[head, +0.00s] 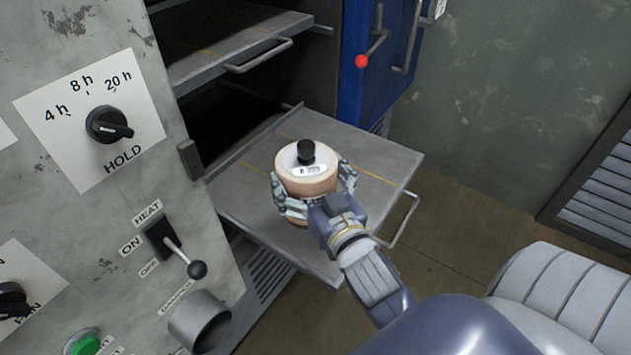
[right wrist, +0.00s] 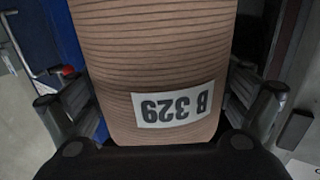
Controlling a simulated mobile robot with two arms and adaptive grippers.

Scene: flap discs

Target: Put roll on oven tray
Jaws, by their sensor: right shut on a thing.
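The roll (head: 306,183) is a tan cylinder with a white label and a black knob on top. In the right wrist view the roll (right wrist: 155,65) fills the middle, with fine ridges and a tag reading B 329. My right gripper (head: 312,192) is shut around its sides, also seen at both edges of the roll in the right wrist view. The roll is upright over the lower oven tray (head: 375,165), a grey pulled-out plate with yellow lines. I cannot tell whether its base touches the tray. My left gripper is not in view.
An upper tray (head: 220,50) with a handle sits above and behind. The blue oven door (head: 365,85) stands open at the back. The control panel (head: 90,190) with a lever (head: 197,269) is close on the left. Bare floor lies right of the tray.

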